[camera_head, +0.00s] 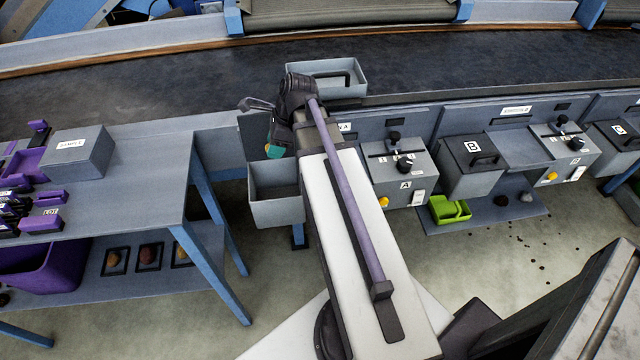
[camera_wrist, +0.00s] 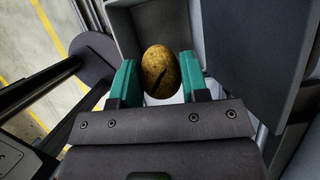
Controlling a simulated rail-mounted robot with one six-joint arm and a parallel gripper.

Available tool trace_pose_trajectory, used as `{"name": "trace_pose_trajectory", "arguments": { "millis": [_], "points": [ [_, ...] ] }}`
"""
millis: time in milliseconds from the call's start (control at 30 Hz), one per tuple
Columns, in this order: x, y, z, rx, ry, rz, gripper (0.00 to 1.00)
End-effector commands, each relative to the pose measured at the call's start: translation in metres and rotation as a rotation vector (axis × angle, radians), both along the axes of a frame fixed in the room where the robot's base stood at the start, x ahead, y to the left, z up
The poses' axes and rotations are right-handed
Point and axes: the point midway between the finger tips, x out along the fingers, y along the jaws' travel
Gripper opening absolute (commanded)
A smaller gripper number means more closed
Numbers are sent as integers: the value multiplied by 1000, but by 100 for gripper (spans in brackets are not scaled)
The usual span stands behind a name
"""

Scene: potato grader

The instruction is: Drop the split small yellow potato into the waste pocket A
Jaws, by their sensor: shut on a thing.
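My gripper (camera_head: 278,150) hangs at the upper left of my arm in the head view, with a teal finger showing. In the wrist view my gripper (camera_wrist: 159,85) has its two teal fingers shut on a small yellow-brown potato (camera_wrist: 161,62). A dark split runs across the potato's lower part. An open grey pocket (camera_head: 278,212) is below the gripper in the head view, left of the control box marked A. I take it as waste pocket A; no label shows on its visible face. My arm hides its right side. Grey walls (camera_wrist: 122,28) show behind the potato in the wrist view.
A grey flap (camera_head: 253,135) stands above the pocket's back left. A grey tray (camera_head: 330,80) sits at the conveyor edge behind my arm. Control box A (camera_head: 400,178) is right of my arm, then lidded pocket B (camera_head: 478,165). A table with purple holders (camera_head: 150,165) is at left.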

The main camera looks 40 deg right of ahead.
Motion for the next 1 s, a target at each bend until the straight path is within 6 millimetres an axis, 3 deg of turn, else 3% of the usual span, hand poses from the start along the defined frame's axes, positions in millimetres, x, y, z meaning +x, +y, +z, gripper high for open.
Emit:
{"name": "trace_pose_trajectory", "arguments": {
  "millis": [100,133,400,733,867,1000],
  "points": [
    [0,0,1,0,0,0,18],
    [0,0,1,0,0,0,44],
    [0,0,1,0,0,0,70],
    [-1,-2,9,0,0,-1,71],
    [-5,-7,32,0,1,-2,71],
    [-12,-18,68,0,0,-2,71]
  ]
}}
